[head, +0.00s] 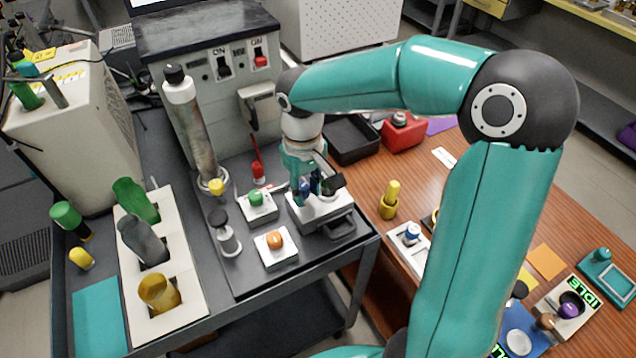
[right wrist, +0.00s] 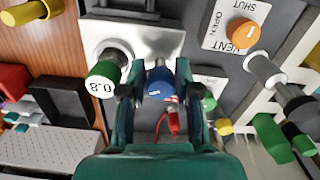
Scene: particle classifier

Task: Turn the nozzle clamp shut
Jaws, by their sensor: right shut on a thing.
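A blue knob (right wrist: 158,82), which I take to be the nozzle clamp, stands on a pale metal block (right wrist: 135,42) beside a green-capped piece (right wrist: 103,84) marked 0.8. My right gripper (right wrist: 157,93) is shut on the blue knob, one finger on each side of it. In the head view my right gripper (head: 312,187) reaches down over the block (head: 322,215) on the cart. The fingers and wrist hide much of the knob there. The knob's turn angle cannot be told. My left gripper is not in view.
An orange vent knob (head: 275,240) and a green knob (head: 256,198) stand on small white blocks close by. A tall grey cylinder (head: 190,125) rises at the left. A black tray (head: 352,138) and a red box (head: 404,133) lie behind on the wooden table.

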